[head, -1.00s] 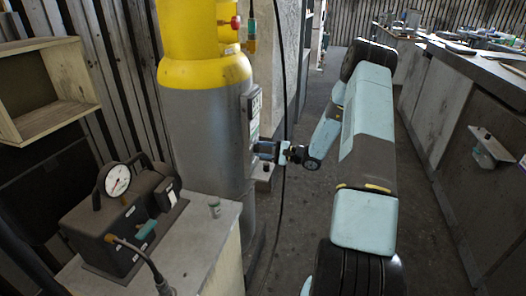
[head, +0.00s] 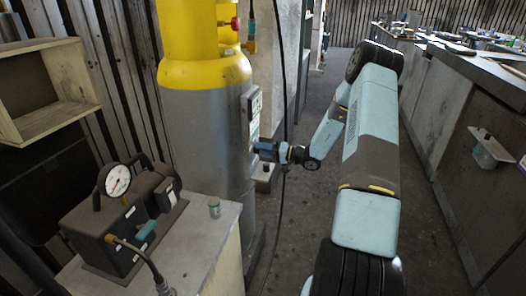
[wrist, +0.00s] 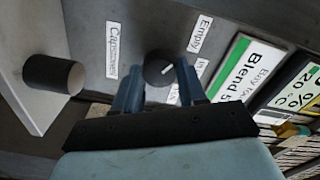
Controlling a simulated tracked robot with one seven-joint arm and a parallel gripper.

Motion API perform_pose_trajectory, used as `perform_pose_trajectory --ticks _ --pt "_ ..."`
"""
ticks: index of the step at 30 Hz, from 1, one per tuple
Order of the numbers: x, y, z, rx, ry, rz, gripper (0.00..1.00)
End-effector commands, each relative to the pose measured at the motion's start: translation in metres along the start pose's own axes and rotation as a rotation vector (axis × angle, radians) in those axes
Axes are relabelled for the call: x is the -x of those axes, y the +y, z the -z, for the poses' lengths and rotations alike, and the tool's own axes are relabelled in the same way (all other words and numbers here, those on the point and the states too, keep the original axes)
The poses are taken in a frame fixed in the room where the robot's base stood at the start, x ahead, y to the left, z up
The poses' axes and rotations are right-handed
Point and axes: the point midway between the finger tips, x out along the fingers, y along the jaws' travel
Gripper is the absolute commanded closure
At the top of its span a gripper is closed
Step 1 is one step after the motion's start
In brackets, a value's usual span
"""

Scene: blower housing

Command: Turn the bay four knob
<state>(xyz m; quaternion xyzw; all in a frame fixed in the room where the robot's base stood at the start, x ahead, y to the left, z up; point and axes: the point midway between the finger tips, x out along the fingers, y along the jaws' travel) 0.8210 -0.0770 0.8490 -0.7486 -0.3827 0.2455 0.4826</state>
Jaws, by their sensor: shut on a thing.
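The bay four knob (wrist: 159,68) is a dark round knob with a short white mark, on a grey panel in the wrist view. The mark points up and right, roughly towards the "Empty" label (wrist: 200,33). My gripper (wrist: 160,86) has one blue finger on each side of the knob and is shut on it. A green and white sign (wrist: 247,70) to the right reads "Bay four" and "Blend 5". In the head view, my gripper (head: 262,150) is at the panel (head: 252,112) on the grey and yellow cylinder; the knob is hidden there.
Another dark cylindrical knob (wrist: 53,74) sticks out at the left of the wrist view. A black cable (head: 284,80) hangs just beyond my gripper.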

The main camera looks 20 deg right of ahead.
Motion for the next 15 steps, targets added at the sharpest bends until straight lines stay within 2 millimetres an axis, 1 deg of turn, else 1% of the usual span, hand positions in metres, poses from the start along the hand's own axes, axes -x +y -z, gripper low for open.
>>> perform_pose_trajectory --ticks 1,7,15 --pt "0.0015 0.0036 -0.0034 0.014 -0.003 -0.008 0.89" --pt "0.0016 0.0036 -0.0032 0.081 -0.003 -0.008 0.89" --pt "0.0018 0.0037 -0.0027 0.110 -0.003 -0.009 0.89"
